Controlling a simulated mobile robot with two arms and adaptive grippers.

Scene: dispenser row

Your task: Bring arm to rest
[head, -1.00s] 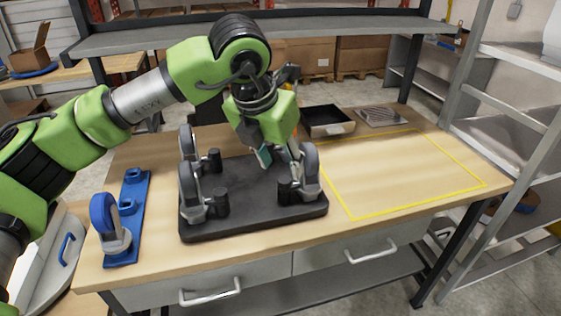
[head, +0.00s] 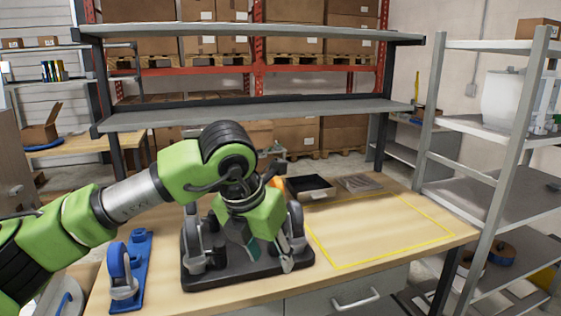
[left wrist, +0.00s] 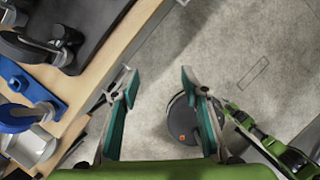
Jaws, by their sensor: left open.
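My left gripper (head: 270,256) is open and empty. In the head view it overlaps the right part of a black base (head: 200,280) that carries several grey-wheeled dispensers (head: 191,237). The black base (left wrist: 85,30) shows at that view's upper left. My left arm hides part of the base and its dispensers. My right gripper is not in view.
A blue dispenser on a blue plate (head: 143,262) stands left of the base. A black tray (head: 308,187) and a grey ribbed plate (head: 359,183) lie at the back of the wooden bench (head: 425,212). The yellow-outlined area (head: 375,233) is empty. Shelving (head: 505,185) stands at right.

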